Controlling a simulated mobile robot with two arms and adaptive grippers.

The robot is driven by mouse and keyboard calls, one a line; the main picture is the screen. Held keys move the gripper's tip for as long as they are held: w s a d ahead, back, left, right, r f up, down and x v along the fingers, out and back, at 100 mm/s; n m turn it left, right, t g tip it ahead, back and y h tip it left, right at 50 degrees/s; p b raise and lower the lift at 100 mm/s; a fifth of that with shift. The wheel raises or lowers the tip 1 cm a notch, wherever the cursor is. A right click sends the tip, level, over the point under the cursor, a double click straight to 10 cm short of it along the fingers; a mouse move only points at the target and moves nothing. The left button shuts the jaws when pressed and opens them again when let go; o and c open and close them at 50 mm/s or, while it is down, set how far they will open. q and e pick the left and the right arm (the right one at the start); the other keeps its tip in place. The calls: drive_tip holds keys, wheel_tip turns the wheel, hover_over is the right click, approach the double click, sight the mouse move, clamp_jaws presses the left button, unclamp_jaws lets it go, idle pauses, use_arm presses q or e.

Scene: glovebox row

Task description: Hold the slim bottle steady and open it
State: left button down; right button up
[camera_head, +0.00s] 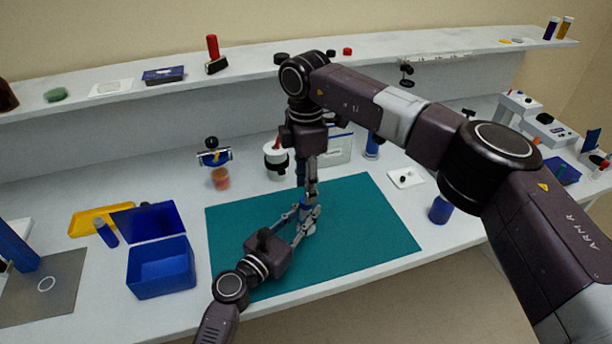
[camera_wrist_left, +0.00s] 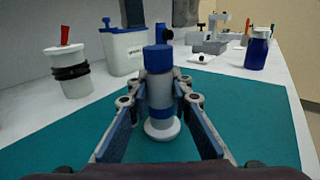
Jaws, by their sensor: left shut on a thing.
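The slim bottle stands upright on the teal mat (camera_head: 365,225). In the left wrist view the slim bottle (camera_wrist_left: 159,92) shows a pale body, a white foot and a blue cap (camera_wrist_left: 157,59). My left gripper (camera_head: 305,218) comes in low from the left and is shut on the body below the cap; its fingers also show in the left wrist view (camera_wrist_left: 160,112). My right gripper (camera_head: 308,195) points down from above, close over the bottle, with its fingers apart. The head view does not clearly show whether it touches the cap.
A blue open box (camera_head: 160,275) stands left of the mat, near a yellow tray (camera_head: 92,221). Behind the mat are a white cup with a dark band (camera_head: 276,162) and a white tub (camera_wrist_left: 124,52). A blue bottle (camera_head: 440,209) stands right of the mat.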

drive_tip(key=shift+f, duration=1.95)
drive_tip(key=shift+c, duration=0.7)
clamp_jaws()
